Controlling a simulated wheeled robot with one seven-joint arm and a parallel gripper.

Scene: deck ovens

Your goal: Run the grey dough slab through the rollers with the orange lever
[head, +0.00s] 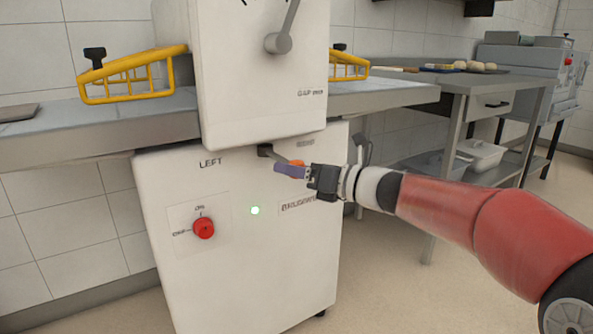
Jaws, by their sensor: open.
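The grey dough slab (18,112) lies flat at the far left of the left belt table (100,117); the frame edge cuts it off. The orange lever (297,163) sticks out from a dark slot in the front of the white sheeter (262,75), between the LEFT and RIGHT labels. Its grey shaft shows, and its orange end is partly hidden by my gripper. My gripper (288,169) is open at the lever's orange end, with a purple-tinted finger in front of it. I cannot tell whether they touch. The rollers are hidden inside the housing.
Yellow guards (130,76) stand by the housing. A grey gap handle (278,43) is above. A steel table (470,82) with dough pieces stands at the right back.

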